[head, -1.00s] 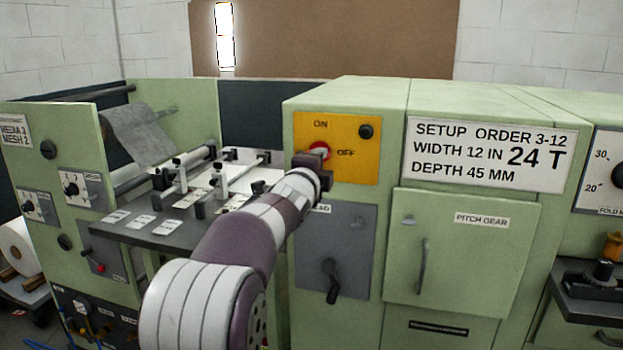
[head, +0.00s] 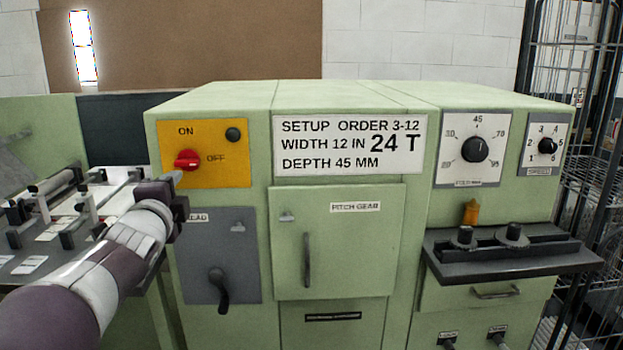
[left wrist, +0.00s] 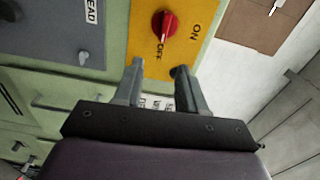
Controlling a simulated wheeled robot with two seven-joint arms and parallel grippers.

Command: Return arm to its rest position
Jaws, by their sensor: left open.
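My left gripper (head: 178,182) is just in front of the lower left part of the yellow ON/OFF panel (head: 232,172). In the left wrist view, its two fingers (left wrist: 158,72) are apart with nothing between them. The red switch knob (head: 187,160) on the panel shows just above the gripper in the head view. In the left wrist view the red knob (left wrist: 164,24) lies beyond the fingertips, apart from them. My left arm reaches in from the lower left. My right arm and gripper are in neither view.
A grey panel with a dark crank handle (head: 218,290) lies below the yellow panel. The pitch gear door (head: 338,242) has a vertical handle. A dark shelf (head: 510,252) juts out at right, near a black wire rack (head: 590,150). A work table with clamps (head: 50,225) is at left.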

